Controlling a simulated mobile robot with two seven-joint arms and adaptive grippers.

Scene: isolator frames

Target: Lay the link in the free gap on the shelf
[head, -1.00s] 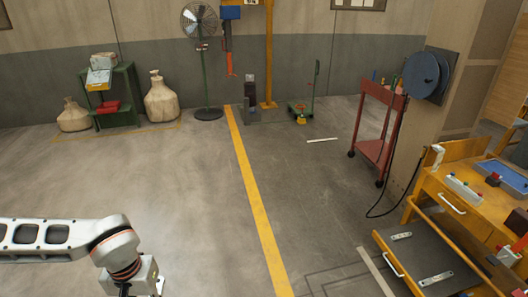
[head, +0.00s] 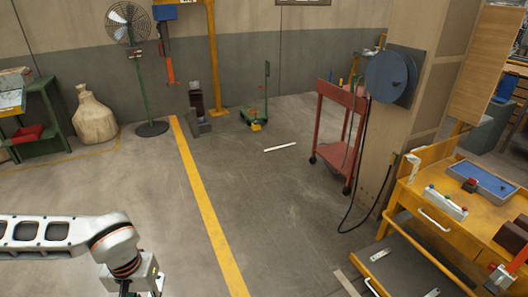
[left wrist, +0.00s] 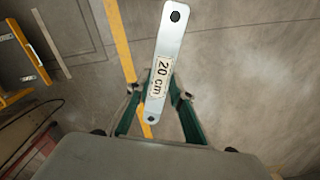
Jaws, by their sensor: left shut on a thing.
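The link (left wrist: 163,50) is a flat pale metal bar with a hole at each end and a "20 cm" label. My left gripper (left wrist: 160,92) is shut on it near the label, and the link sticks out beyond the fingers. In the head view my left arm reaches in at the lower left, its gripper mostly cut off and the link not visible. The dark shelf (head: 405,272) is low on the orange bench at the lower right, far from my left gripper. No gap can be judged clearly.
The bench top (head: 445,215) holds a blue tray (head: 487,181) and several small parts. A red cart (head: 340,130) and a pillar with a blue hose reel (head: 391,76) stand behind it. The floor (head: 270,210) between my left arm and the bench is clear.

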